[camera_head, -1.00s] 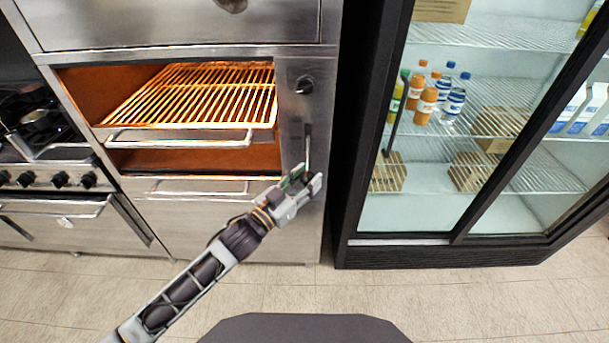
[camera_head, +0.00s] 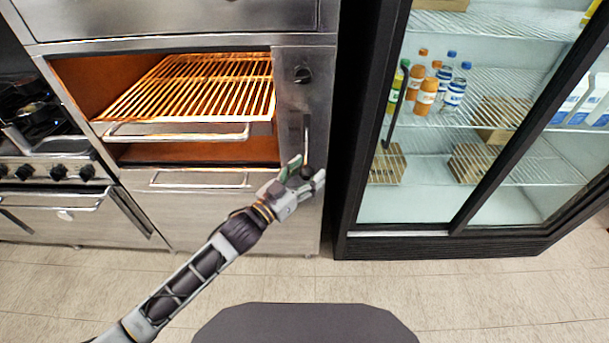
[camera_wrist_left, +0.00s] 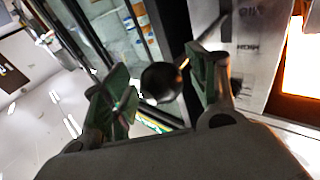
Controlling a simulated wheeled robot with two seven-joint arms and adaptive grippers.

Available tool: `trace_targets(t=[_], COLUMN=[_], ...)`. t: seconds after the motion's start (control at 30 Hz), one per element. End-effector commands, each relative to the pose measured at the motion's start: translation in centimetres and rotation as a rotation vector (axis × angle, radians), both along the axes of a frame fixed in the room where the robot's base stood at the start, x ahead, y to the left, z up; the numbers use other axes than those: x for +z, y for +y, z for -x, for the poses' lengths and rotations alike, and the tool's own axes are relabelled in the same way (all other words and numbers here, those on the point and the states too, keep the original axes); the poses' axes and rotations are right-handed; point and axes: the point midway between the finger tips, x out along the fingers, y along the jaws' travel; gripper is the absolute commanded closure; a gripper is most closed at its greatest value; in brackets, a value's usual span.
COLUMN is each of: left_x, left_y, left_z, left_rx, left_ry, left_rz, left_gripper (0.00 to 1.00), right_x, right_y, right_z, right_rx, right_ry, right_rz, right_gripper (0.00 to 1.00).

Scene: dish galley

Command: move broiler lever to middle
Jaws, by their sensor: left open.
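The broiler (camera_head: 289,110) is a steel cabinet with a glowing, open front. Its lever (camera_head: 306,139) is a thin rod on the right-hand panel, pointing down to a dark round knob. My left gripper (camera_head: 308,171) is at the lower end of the lever, with its fingers apart. In the left wrist view the black knob (camera_wrist_left: 161,82) lies between the two green-padded fingers of the left gripper (camera_wrist_left: 163,79), with gaps visible on both sides. The fingers hide part of the lever's end in the head view. My right gripper is not in view.
A dark round control (camera_head: 303,75) sits above the lever. A wire rack (camera_head: 190,90) fills the broiler opening. A glass-door fridge (camera_head: 340,200) with a black frame stands close on the right. A stove (camera_head: 60,172) is on the left. The floor in front is clear.

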Motion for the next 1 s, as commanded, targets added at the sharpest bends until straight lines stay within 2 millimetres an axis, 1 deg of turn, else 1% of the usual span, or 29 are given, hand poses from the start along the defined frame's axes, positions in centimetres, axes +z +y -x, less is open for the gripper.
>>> trace_targets(t=[0.03, 0.07, 0.37, 1.0], left_x=[0.0, -0.1, -0.3, -0.8], left_y=[0.0, 0.1, 0.8, 3.9], left_z=[0.0, 0.0, 0.8, 4.5], left_rx=[0.0, 0.0, 0.002, -0.001], left_ry=[0.001, 0.001, 0.002, 0.001], left_rz=[-0.001, -0.001, -0.002, -0.001], left_gripper=[0.42, 0.42, 0.42, 0.42], right_x=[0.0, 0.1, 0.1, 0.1], right_y=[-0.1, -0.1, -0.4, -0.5], right_z=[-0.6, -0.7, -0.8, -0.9], right_rx=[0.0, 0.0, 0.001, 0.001], right_ry=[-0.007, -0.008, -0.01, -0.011], right_rz=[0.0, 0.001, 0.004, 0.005], right_gripper=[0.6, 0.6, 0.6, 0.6])
